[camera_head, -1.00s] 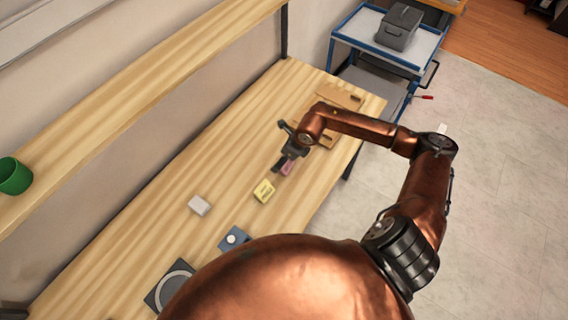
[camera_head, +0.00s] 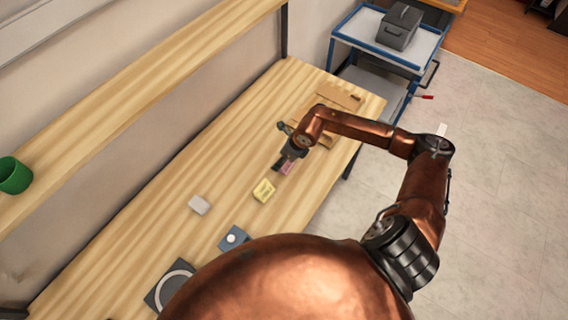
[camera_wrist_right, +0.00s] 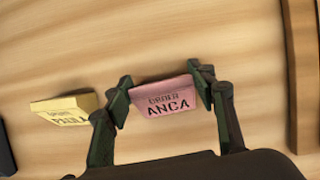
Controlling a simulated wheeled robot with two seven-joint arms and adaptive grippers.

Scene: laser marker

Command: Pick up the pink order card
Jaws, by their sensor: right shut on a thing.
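The pink order card (camera_wrist_right: 165,97) reads "ORDER ANCA" in the right wrist view and sits between the two fingers of my right gripper (camera_wrist_right: 160,93). The fingers are shut on its left and right edges. In the head view my right gripper (camera_head: 284,163) is over the bench, with the pink card (camera_head: 288,168) partly hidden behind it. I cannot tell whether the card touches the bench. My left gripper is not in view.
A yellow order card (camera_head: 263,190) lies close by on the wooden bench (camera_head: 165,235). A white block (camera_head: 199,205), a blue pad (camera_head: 234,239) and a wooden tray (camera_head: 345,98) are also on the bench. A shelf (camera_head: 120,95) runs along the wall.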

